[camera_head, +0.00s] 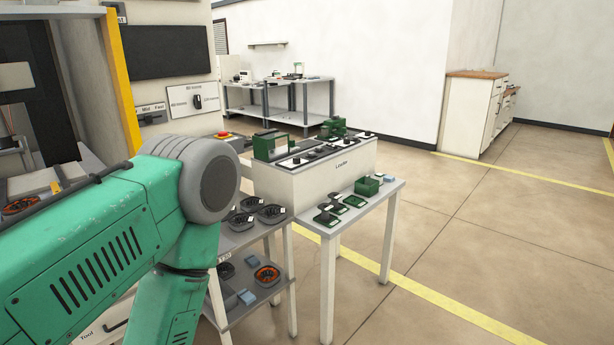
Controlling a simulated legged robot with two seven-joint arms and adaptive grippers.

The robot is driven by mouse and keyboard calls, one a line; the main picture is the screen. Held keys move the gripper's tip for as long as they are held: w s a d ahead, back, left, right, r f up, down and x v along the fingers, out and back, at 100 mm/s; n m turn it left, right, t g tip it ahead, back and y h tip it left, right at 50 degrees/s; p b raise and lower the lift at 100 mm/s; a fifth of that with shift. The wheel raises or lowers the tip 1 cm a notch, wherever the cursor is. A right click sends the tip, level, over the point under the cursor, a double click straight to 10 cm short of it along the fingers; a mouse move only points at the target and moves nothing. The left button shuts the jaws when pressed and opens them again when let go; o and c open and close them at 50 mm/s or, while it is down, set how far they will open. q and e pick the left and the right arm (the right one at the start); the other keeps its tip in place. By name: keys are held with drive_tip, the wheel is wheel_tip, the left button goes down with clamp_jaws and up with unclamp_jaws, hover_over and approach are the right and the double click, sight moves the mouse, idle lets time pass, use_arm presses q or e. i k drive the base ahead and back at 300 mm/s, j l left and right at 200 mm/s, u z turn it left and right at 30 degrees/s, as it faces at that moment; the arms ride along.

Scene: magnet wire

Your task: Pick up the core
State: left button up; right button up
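Several dark grey ring-shaped parts that look like cores (271,213) lie on the top shelf of a grey rack at the centre left. A ring with an orange inside (267,275) lies on the rack's lower shelf. I cannot tell which of these is the core. My green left arm fills the left foreground and bends downward at a grey joint. Its gripper is outside the picture. My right arm and gripper are not in view. My arm hides part of the rack.
A small grey table (370,206) beside the rack holds dark green parts and a green box (368,186). Behind it stands a white unit labelled Loader (300,185). A yellow-edged machine (122,80) stands at the left. The floor (490,230) at the right is clear.

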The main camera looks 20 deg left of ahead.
sight(10, 209)
drive_tip(key=i+j+u, duration=0.15)
drive_tip(key=i+u, duration=0.45)
drive_tip(key=u, duration=0.15)
drive_tip(key=i+u, duration=0.4)
drive_tip(key=i+l+u, duration=0.1)
drive_tip(key=i+u, duration=0.25)
drive_tip(key=k, duration=0.1)
